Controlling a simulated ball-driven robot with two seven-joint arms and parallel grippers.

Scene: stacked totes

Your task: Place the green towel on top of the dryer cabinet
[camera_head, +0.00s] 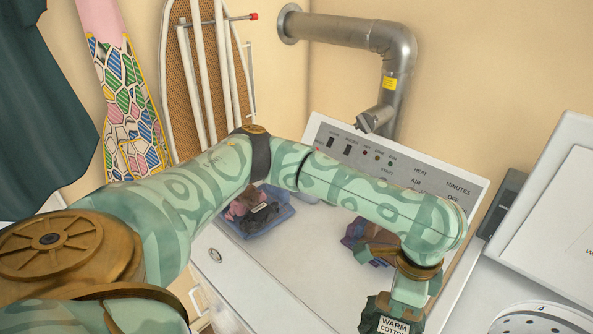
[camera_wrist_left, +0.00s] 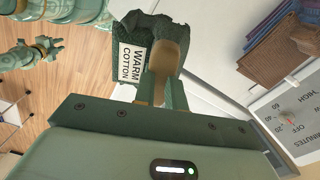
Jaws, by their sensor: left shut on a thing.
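The dryer cabinet (camera_head: 290,255) is white, with a raised control panel (camera_head: 400,168) at its back; part of its white top also shows in the wrist view (camera_wrist_left: 205,50). The green towel (camera_head: 372,318) is dark green with a "WARM COTTON" label. It is partly cut off at the bottom of the head view. My left gripper (camera_head: 408,296) points down and is shut on the towel (camera_wrist_left: 131,35), which hangs between its fingers (camera_wrist_left: 160,90). Whether the towel touches the cabinet I cannot tell.
A blue tray (camera_head: 284,211) of dark and pink cloths sits on the cabinet's left part. Folded blue and brown cloths (camera_head: 356,229) lie near the panel, partly behind my arm. A white machine (camera_head: 545,215) stands at right. A metal pipe (camera_head: 398,65) runs behind.

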